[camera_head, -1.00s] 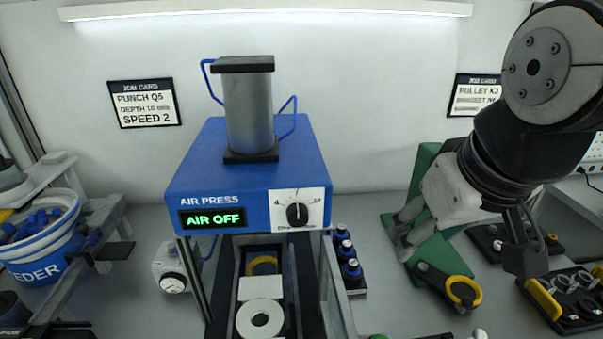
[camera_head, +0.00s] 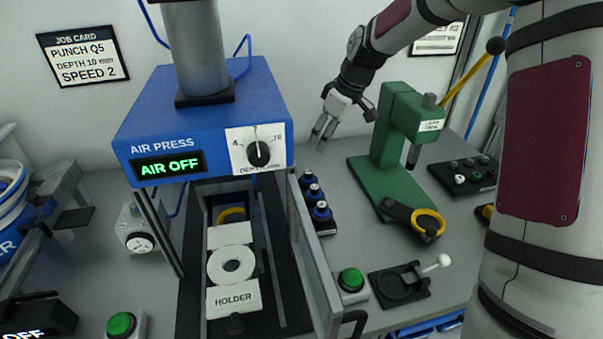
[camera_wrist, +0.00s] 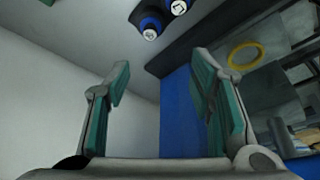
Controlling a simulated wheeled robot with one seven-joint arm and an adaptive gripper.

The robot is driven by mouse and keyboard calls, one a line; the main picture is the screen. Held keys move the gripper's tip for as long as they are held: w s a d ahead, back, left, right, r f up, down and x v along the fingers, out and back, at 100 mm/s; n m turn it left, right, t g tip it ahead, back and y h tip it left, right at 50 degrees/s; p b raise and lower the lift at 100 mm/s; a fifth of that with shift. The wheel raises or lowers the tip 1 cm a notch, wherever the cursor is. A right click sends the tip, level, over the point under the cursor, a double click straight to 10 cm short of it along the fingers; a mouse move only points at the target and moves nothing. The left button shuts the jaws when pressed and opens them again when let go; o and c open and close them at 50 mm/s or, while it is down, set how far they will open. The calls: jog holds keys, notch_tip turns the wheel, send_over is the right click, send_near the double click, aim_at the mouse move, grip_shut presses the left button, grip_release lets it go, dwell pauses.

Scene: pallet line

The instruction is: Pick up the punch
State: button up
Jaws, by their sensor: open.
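Several punches (camera_head: 313,190) with blue bodies and pale marked tops stand upright in a row in a black rack (camera_head: 326,228), just right of the air press. The marks on their tops are too small to read. Two of them show at the top of the wrist view (camera_wrist: 150,28). My gripper (camera_head: 322,140) is open and empty, fingers pointing down, behind and above the rack near the back wall. In the wrist view its two green-padded fingers (camera_wrist: 161,80) stand apart with nothing between them, and the punches lie beyond the fingertips.
The blue air press (camera_head: 205,125), reading AIR OFF, stands left of the rack, with a metal guard (camera_head: 312,262) beside it. A green press (camera_head: 385,165) stands to the right. A job card (camera_head: 84,58) reads PUNCH Q5. Grey bench shows between rack and green press.

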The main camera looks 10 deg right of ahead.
notch_tip(320, 180, down, 2)
jog(key=w, duration=0.2)
send_over(309, 172)
jog(key=s+d, duration=0.1)
jog(key=s, duration=0.1)
notch_tip(309, 172, down, 7)
jog(key=shift+d+p+x, duration=0.2)
jog(key=shift+p+x, duration=0.05)
jog(key=shift+x, duration=1.4)
jog(key=shift+d+p+x, duration=0.25)
jog(key=shift+x, duration=1.35)
jog(key=shift+c, duration=0.5)
grip_shut()
